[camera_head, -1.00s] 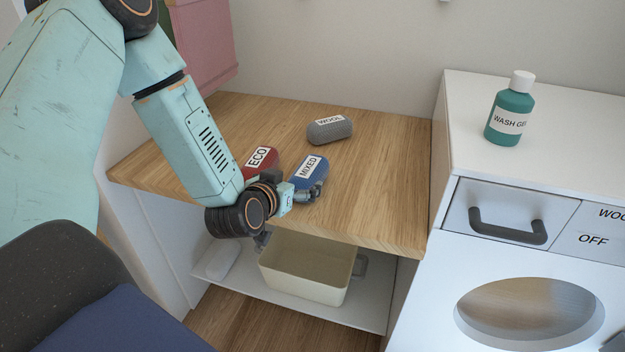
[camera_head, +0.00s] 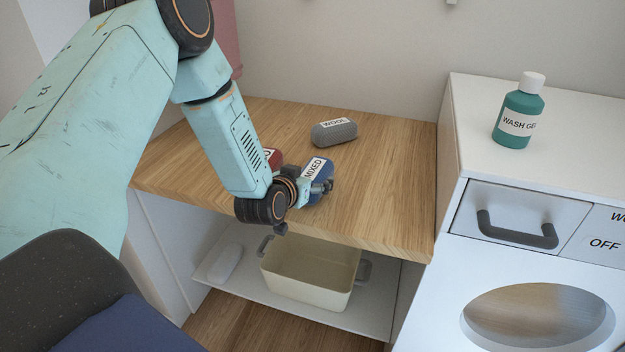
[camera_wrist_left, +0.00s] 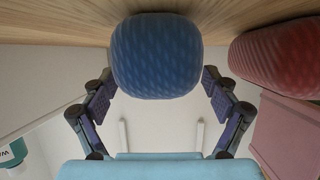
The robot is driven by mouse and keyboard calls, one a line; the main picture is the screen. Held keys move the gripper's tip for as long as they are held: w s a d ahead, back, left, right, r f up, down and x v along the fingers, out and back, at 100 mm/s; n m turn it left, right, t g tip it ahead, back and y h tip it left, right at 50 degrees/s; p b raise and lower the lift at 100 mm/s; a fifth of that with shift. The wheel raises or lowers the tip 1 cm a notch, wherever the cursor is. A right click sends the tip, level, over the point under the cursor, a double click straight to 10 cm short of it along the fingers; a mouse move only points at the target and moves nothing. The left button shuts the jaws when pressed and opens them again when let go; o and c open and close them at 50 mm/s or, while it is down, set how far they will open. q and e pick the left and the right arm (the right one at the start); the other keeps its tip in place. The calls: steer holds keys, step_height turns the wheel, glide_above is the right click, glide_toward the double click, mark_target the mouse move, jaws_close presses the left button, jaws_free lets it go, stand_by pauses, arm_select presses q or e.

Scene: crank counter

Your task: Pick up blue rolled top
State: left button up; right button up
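The blue rolled top (camera_head: 318,191), with a white MIXED label, lies on the wooden counter near its front edge. My left gripper (camera_head: 320,187) is at its near end and hides part of it. In the left wrist view the blue rolled top (camera_wrist_left: 156,56) shows end-on between the two spread fingers of my left gripper (camera_wrist_left: 158,88). Gaps show between the fingers and the roll, so the gripper is open. My right gripper is not in view.
A red roll (camera_head: 271,158) lies close beside the blue one, partly behind my left arm. A grey WOOL roll (camera_head: 334,133) lies farther back on the counter (camera_head: 390,180). A cream bin (camera_head: 310,290) stands on the shelf below. A green bottle (camera_head: 518,115) stands on the white cabinet at right.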

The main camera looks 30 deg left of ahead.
arm_select(q)
steer(key=shift+w+d, duration=0.1)
steer(key=c, duration=1.1)
steer(key=shift+r, duration=0.15)
